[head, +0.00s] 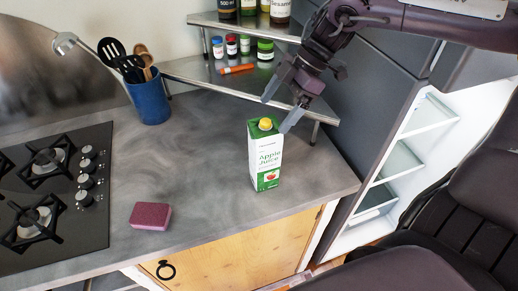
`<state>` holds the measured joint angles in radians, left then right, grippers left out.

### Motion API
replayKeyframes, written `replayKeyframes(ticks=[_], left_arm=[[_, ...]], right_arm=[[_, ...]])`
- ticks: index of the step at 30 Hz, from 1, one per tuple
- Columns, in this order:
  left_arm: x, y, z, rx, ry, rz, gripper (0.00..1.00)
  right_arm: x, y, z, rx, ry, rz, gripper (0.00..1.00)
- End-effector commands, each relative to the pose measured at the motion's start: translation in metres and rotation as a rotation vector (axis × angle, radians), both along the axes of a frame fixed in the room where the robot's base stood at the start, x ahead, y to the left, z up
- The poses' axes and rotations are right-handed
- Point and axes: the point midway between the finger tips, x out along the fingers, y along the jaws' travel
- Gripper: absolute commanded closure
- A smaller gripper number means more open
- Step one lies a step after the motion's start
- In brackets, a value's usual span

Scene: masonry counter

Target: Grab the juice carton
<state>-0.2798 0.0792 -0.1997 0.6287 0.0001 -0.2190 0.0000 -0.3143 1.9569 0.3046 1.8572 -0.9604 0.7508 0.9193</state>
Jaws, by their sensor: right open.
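The juice carton (265,158) is white and green with a yellow cap and "Apple Juice" on its front. It stands upright on the grey counter (200,190), near the front right. My right gripper (277,112) comes in from the upper right and is open. Its fingertips are at about the height of the carton's top, around the cap in the picture. I cannot tell whether they touch the carton. My left gripper is not in view.
A metal shelf (215,76) with small jars and bottles stands behind the carton. A blue utensil holder (150,100) is at the back left. A pink sponge (150,216) lies near the front edge, and a gas hob (50,200) is at left.

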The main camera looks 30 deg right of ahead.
Motion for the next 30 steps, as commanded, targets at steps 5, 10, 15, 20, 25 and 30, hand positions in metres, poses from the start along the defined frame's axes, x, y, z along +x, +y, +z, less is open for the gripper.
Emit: replayKeyframes(ticks=[5, 10, 15, 20, 25, 30], left_arm=[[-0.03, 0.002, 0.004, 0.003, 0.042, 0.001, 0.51], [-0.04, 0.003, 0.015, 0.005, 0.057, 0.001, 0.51], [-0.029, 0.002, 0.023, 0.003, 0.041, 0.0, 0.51], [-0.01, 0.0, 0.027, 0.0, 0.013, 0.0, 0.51], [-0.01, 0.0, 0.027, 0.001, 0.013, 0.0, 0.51], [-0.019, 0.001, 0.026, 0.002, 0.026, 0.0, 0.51]], right_arm=[[0.001, 0.009, -0.013, 0.001, 0.002, 0.002, 0.11], [0.003, 0.016, -0.028, 0.001, 0.006, 0.002, 0.11], [0.005, 0.025, -0.047, 0.0, 0.003, 0.002, 0.11], [0.007, 0.03, -0.056, 0.0, 0.0, 0.0, 0.11], [0.008, 0.031, -0.057, 0.001, -0.002, 0.0, 0.11], [0.008, 0.031, -0.057, 0.001, -0.002, 0.0, 0.2]])
